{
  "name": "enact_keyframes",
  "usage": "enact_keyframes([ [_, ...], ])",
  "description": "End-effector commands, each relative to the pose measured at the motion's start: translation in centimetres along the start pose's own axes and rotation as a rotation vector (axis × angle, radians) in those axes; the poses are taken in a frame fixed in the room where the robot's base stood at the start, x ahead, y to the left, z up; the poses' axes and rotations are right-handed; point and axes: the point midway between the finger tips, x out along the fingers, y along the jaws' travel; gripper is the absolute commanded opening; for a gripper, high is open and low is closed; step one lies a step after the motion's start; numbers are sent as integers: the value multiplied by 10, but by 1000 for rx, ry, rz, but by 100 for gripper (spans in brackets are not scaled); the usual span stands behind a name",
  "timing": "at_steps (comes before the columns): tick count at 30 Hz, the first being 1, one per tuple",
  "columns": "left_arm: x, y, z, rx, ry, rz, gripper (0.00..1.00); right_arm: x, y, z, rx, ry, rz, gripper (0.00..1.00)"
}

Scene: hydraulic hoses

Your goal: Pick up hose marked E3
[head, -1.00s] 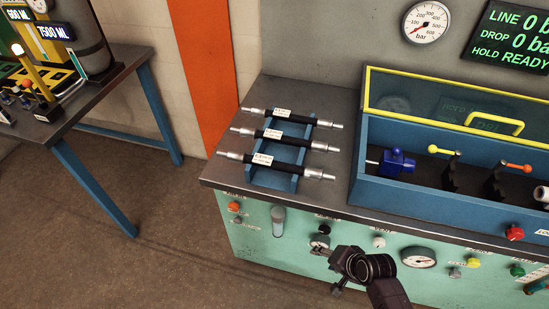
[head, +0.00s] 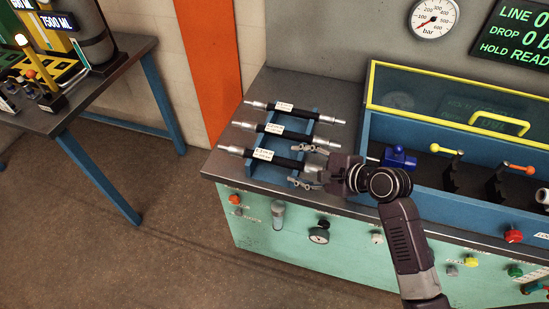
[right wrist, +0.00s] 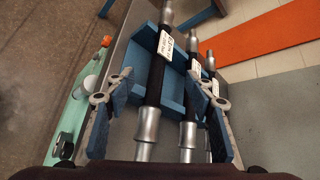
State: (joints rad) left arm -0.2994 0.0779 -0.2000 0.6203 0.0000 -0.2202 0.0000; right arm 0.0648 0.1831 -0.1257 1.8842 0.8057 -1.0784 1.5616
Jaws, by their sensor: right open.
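Three black hoses with silver end fittings and white labels lie side by side across a blue rack (head: 283,183): a near hose (head: 283,161), a middle hose (head: 290,135) and a far hose (head: 299,112). My right gripper (head: 303,166) is open at the right end of the near hose. In the right wrist view, the near hose (right wrist: 154,85) and the middle hose (right wrist: 188,133) appear between its spread fingers (right wrist: 163,95); contact is unclear. My left gripper is out of view.
The rack stands on a grey bench top (head: 222,165) near its front edge. A blue box (head: 440,195) with a yellow-framed clear lid (head: 460,95) stands to the right, with a blue fitting (head: 398,158) inside. Another table (head: 95,95) is at left.

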Motion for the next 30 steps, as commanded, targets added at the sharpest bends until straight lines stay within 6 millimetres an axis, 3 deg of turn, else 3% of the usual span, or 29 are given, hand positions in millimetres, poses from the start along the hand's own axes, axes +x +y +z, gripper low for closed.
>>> enact_keyframes([
  [6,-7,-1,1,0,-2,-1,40,31,-2,0,-1,1,-1,50],
  [14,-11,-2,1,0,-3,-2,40,46,-2,0,-3,1,0,50],
  [24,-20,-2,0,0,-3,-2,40,85,-3,-2,-2,2,0,50],
  [30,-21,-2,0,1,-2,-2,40,91,-2,-2,-4,3,-1,50],
])
